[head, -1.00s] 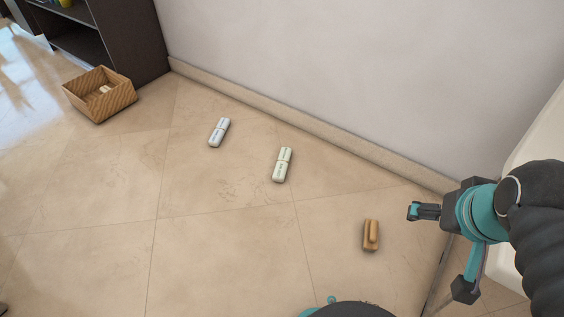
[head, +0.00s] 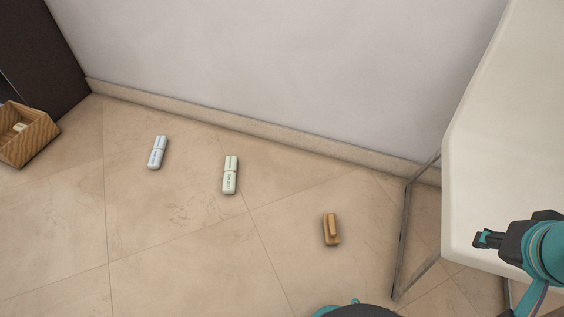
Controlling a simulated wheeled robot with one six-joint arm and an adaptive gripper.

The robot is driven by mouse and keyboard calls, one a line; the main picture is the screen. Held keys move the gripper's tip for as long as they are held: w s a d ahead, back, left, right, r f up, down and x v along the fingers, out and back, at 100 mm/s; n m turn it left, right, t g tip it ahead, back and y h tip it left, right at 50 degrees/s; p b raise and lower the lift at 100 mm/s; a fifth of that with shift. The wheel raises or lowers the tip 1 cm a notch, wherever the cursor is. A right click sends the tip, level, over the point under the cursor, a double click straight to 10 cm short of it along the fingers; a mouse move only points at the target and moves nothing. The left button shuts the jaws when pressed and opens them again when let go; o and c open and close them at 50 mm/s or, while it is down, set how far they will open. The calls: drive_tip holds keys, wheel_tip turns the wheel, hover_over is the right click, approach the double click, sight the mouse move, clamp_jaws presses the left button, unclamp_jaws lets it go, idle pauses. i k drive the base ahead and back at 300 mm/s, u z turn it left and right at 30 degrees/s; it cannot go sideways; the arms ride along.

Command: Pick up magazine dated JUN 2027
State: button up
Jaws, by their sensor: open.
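No magazine that I can recognise, and no readable date JUN 2027, shows in the head view. My gripper (head: 490,241) is at the right edge, in front of a white surface. I see nothing held. A pale blue-white two-part object (head: 157,152) and a pale green-white one (head: 230,175) lie on the floor, well left of my gripper. Both carry dark marks too small to read.
A brown wooden block-like object (head: 331,229) lies on the tiled floor. A white table (head: 500,130) with metal legs stands at the right. The floor at lower left is clear.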

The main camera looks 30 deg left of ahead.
sight(231, 162)
drive_tip(key=z, duration=2.6)
drive_tip(key=k, duration=3)
drive_tip(key=u, duration=1.85)
